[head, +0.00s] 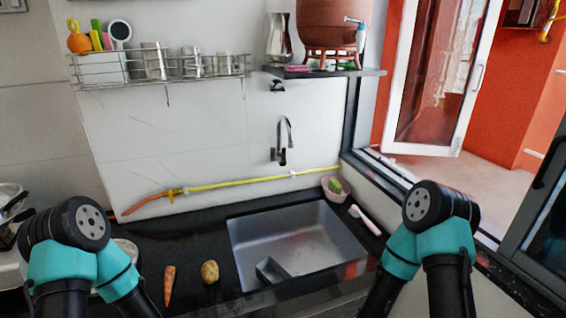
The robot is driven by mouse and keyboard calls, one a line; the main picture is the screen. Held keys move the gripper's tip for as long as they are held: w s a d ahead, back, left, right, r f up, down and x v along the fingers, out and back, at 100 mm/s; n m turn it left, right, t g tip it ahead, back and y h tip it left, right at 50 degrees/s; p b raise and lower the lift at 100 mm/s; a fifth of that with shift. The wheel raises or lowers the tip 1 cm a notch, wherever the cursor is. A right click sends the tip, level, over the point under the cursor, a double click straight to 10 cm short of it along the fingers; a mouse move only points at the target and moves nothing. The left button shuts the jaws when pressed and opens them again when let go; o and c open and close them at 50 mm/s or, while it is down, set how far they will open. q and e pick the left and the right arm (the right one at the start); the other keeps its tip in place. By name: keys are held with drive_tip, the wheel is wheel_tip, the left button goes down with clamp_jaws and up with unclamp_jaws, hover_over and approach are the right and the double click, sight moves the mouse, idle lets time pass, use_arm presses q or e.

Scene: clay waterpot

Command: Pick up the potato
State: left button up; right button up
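The potato (209,271) is small, rounded and yellow-brown. It lies on the black countertop (190,250), between a carrot and the sink in the head view. My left arm comes in at the lower left and my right arm at the lower right. Both show only their teal and black upper links, and they run out of the bottom of the picture. Neither gripper is visible. Nothing visible touches the potato.
The carrot (169,285) lies just left of the potato. A metal sink (300,235) with a block-like object (271,270) inside is to the right. A pink bowl (336,190) and a white-and-pink brush (365,219) lie beyond it. A yellow hose (240,181) runs along the wall.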

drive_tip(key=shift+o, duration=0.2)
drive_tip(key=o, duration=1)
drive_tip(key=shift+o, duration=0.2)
